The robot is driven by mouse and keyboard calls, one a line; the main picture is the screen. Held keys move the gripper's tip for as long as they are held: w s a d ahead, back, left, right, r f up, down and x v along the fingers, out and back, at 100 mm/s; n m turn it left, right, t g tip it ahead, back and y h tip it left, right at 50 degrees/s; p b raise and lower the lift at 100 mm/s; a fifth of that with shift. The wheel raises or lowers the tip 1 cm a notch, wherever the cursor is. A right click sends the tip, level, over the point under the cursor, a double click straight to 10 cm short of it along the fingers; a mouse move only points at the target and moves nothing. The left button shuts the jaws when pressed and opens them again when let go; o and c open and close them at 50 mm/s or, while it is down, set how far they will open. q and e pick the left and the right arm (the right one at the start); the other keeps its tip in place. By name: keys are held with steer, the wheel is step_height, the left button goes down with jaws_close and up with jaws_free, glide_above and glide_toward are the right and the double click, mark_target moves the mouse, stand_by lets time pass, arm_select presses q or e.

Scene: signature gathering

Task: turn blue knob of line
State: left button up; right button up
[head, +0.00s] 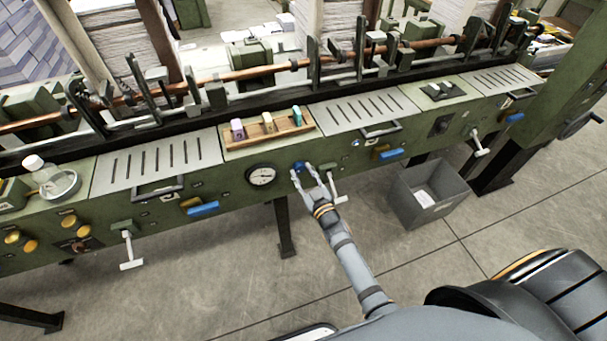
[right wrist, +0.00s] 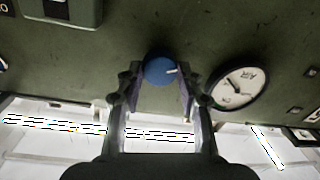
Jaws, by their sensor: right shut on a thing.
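The blue knob (right wrist: 160,71) is a round blue dial with a white pointer mark on the green front panel of the line (head: 225,195). It also shows in the head view (head: 298,165), partly hidden by my right gripper. My right gripper (head: 312,172) reaches up to the panel from below. In the right wrist view, the gripper (right wrist: 160,85) has one finger on each side of the knob and is shut on it. The white pointer mark points to the right in that view. My left gripper is not in view.
A round gauge (head: 261,175) sits beside the knob. A white T-shaped handle (head: 334,186) sticks out close to my right gripper. A grey bin (head: 428,194) stands on the floor to the right. A wooden tray (head: 290,131) holding small coloured items lies above the panel.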

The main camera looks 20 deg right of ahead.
steer(key=shift+c, duration=0.7)
steer(key=shift+n, duration=2.8)
steer(key=o, duration=1.2)
steer(key=s, duration=0.8)
steer(key=s+d, duration=0.1)
steer(key=s, duration=0.3)
steer(key=shift+r, duration=0.25)
